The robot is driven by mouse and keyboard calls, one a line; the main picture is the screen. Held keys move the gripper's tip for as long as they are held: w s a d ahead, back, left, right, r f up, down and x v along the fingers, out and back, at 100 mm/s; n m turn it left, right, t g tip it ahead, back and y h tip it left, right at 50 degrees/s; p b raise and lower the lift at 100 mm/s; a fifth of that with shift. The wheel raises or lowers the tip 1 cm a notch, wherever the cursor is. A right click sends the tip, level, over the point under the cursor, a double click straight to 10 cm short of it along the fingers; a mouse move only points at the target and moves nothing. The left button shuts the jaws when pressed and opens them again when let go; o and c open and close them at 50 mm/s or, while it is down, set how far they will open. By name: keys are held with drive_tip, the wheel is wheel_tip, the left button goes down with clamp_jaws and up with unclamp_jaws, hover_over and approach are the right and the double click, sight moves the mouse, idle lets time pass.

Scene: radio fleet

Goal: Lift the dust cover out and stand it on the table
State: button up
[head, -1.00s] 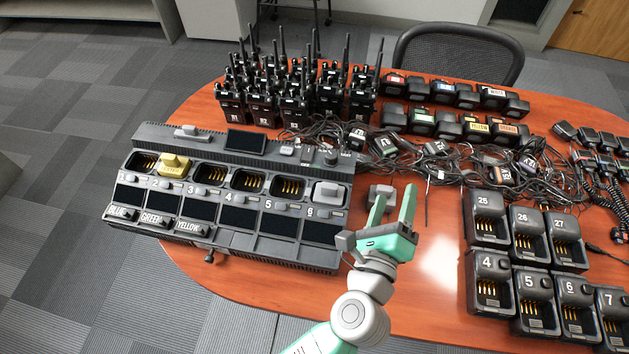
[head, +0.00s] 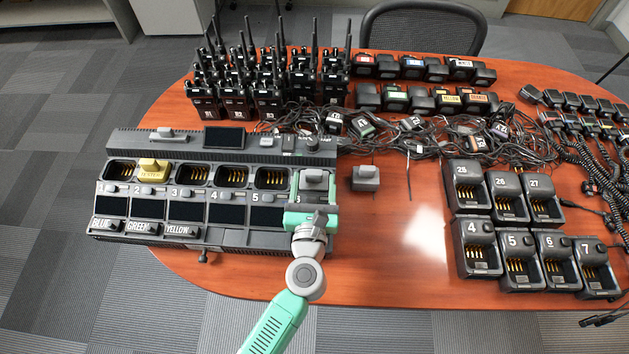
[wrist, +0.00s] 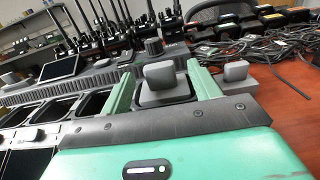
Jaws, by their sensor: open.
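A grey dust cover (head: 314,176) with a block-shaped knob sits in the rightmost bay of the long black charger (head: 225,239). My gripper (head: 315,185) is open at this bay, with a green finger on each side of the cover. In the wrist view the cover (wrist: 160,82) stands between the two spread fingers (wrist: 163,88); I cannot tell whether either finger touches it. A second grey cover (head: 366,178) stands on the table (head: 390,235) right of the charger, outside the right finger. A yellow cover (head: 153,168) sits in the second bay.
Upright radios (head: 268,100) with tall antennas stand behind the charger. Tangled cables (head: 430,145) lie to the right, with single chargers (head: 520,258) at the far right. The table is clear between the second grey cover and those chargers.

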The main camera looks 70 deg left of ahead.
sight(314, 188)
drive_tip(key=shift+w+a, duration=0.15)
drive_tip(key=shift+a, duration=0.25)
drive_tip(key=c, duration=1.1)
wheel_tip(314, 188, up, 10)
drive_tip(key=p, duration=0.6)
drive_tip(key=shift+p, duration=0.3)
